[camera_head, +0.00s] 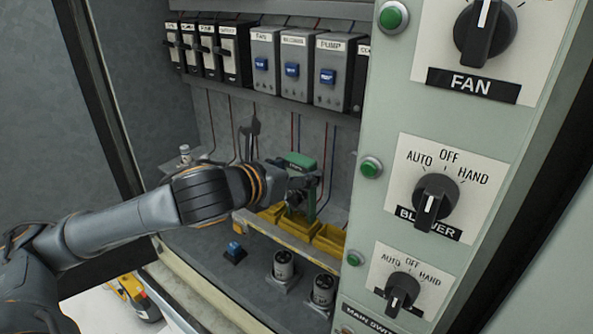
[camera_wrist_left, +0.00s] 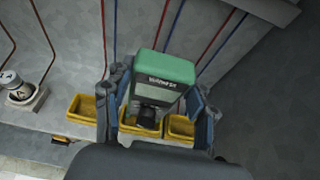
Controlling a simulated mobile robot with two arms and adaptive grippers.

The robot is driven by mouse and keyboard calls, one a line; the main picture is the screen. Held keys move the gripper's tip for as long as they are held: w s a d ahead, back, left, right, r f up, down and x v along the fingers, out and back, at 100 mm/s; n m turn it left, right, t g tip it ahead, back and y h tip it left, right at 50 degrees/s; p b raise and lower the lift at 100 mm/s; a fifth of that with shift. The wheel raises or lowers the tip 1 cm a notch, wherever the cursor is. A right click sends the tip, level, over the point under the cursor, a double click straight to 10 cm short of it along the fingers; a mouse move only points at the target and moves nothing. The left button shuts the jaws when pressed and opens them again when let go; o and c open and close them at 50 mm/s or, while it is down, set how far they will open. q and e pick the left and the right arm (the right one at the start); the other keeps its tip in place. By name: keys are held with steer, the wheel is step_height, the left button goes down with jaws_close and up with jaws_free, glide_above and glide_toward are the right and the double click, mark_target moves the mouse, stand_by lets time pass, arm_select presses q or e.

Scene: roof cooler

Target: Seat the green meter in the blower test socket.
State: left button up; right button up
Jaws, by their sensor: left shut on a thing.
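The green meter (camera_head: 299,160) is held in front of the cabinet's back wall, above the yellow bins. It also shows in the left wrist view (camera_wrist_left: 165,68), with a dark round knob and a label too small to read surely. My left gripper (camera_head: 297,183) is shut on the meter; in the left wrist view its fingers stand on both sides of it (camera_wrist_left: 160,112). Round grey fittings stand on the cabinet floor (camera_head: 284,264) and (camera_head: 322,290), with another at the back left (camera_head: 185,153). I cannot tell which is the blower test socket. My right gripper is not in view.
Yellow bins (camera_head: 329,238) sit on a ledge (camera_head: 283,238) below the meter. A small blue-topped part (camera_head: 235,251) is on the floor. Breakers (camera_head: 265,62) line the wall above. The switch panel (camera_head: 390,140) with knobs borders the right side.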

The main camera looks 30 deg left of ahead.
arm_select(q)
steer(key=shift+s+f+g, duration=0.15)
steer(key=shift+f+g, duration=0.05)
steer(key=shift+f, duration=0.45)
steer(key=shift+s+f+g, duration=0.1)
steer(key=shift+f+g, duration=0.1)
steer(key=shift+f, duration=0.4)
jaws_close()
steer(key=shift+s+f, duration=0.1)
steer(key=shift+s, duration=0.05)
steer(key=shift+p, duration=0.4)
steer(key=shift+w+r+p, duration=0.25)
steer(key=shift+r+p, duration=0.4)
steer(key=shift+p, duration=0.1)
steer(key=shift+w+r+p, duration=0.2)
steer(key=shift+r+p, duration=0.45)
steer(key=shift+p, duration=0.05)
steer(key=shift+a+r, duration=0.1)
steer(key=shift+s+r, duration=0.1)
steer(key=shift+r, duration=0.05)
